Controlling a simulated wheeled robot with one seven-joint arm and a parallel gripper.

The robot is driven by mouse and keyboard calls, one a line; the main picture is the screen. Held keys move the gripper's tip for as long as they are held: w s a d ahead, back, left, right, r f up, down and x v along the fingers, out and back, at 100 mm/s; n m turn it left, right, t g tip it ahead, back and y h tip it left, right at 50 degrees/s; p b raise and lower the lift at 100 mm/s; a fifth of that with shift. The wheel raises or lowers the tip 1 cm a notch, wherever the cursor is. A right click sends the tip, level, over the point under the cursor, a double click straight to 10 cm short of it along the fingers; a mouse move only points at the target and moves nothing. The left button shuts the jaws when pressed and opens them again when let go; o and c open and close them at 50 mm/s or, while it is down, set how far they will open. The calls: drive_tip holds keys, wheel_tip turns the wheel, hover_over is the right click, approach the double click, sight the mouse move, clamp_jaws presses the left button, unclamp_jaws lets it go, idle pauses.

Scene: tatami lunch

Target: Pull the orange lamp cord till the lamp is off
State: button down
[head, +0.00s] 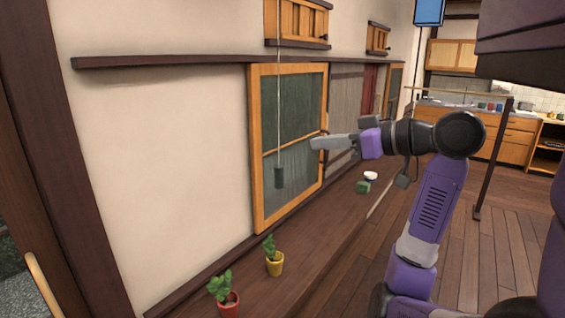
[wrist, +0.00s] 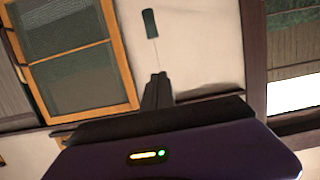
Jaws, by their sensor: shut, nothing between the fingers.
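My gripper (head: 315,143) is shut and empty, pointing left in the head view, to the right of a thin hanging cord (head: 279,90). The cord ends in a dark green pull (head: 279,177), lower in the picture than my fingertips. In the wrist view my shut fingers (wrist: 158,76) point toward the cord, and the green pull (wrist: 150,23) lies beyond them; I cannot tell whether they touch the cord. The cord's upper end is out of view. No orange cord shows. A blue hanging box (head: 429,12) is cut off at the top right; I cannot tell whether it is a lamp.
An orange-framed window (head: 258,150) is in the wall behind the cord. A wooden ledge (head: 310,228) below holds a yellow pot (head: 275,263), a red pot (head: 229,303) and a small green block (head: 363,187). Open wooden floor (head: 475,245) lies to the right.

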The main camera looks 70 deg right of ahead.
drive_tip(key=p, duration=0.2)
hover_over(282, 178)
drive_tip(key=s, duration=0.1)
wheel_tip(282, 178, down, 4)
drive_tip(key=shift+s+f, duration=0.2)
drive_tip(key=shift+f, duration=1.05)
drive_tip(key=shift+a+f+b, duration=0.1)
drive_tip(key=shift+f+b, duration=1)
drive_tip(key=shift+f, duration=1)
